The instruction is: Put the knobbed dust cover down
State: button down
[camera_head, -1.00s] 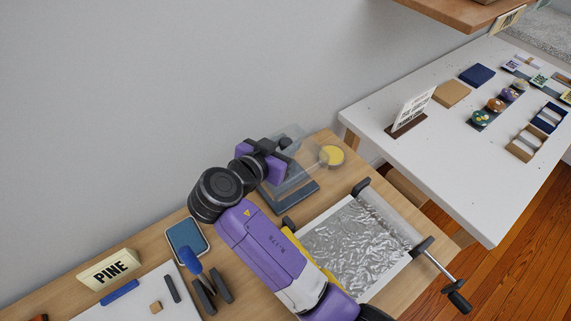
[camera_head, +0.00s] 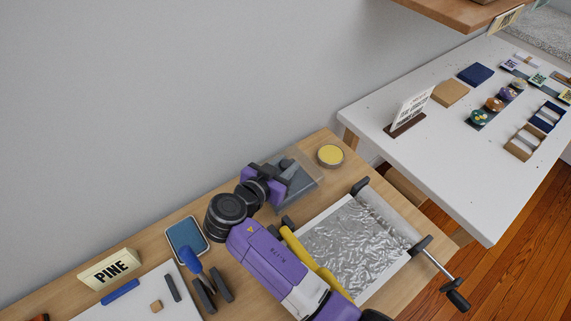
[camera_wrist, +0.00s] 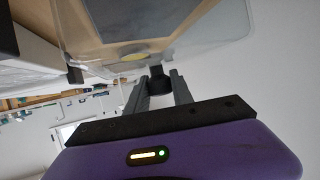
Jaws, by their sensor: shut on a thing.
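The knobbed dust cover (camera_head: 314,160) is a clear, see-through box, hard to make out in the head view. It shows at the top of the wrist view (camera_wrist: 215,45). My gripper (camera_wrist: 158,92) is shut on its dark knob (camera_wrist: 159,77). In the head view my gripper (camera_head: 287,166) is at the back of the wooden bench, over a dark grey slab (camera_head: 300,192). The cover overlaps this slab in the picture. I cannot tell whether the cover touches the slab or the bench. My arm hides part of both.
A round yellow-filled tin (camera_head: 330,155) stands just right of the cover. A foil-covered sheet between rollers (camera_head: 350,235) lies in front. A blue pad (camera_head: 186,238) and a PINE sign (camera_head: 110,268) are left. The grey wall is close behind.

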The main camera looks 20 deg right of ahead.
jog(key=shift+f+b, duration=0.6)
jog(key=shift+b, duration=0.1)
jog(key=c, duration=1.1)
grip_release()
jog(key=shift+r, duration=0.15)
jog(key=shift+r+p, duration=0.6)
jog(key=shift+p, duration=0.3)
jog(key=b+v, duration=0.2)
jog(key=v, duration=1)
jog(key=shift+f, duration=0.15)
jog(key=shift+s, duration=0.1)
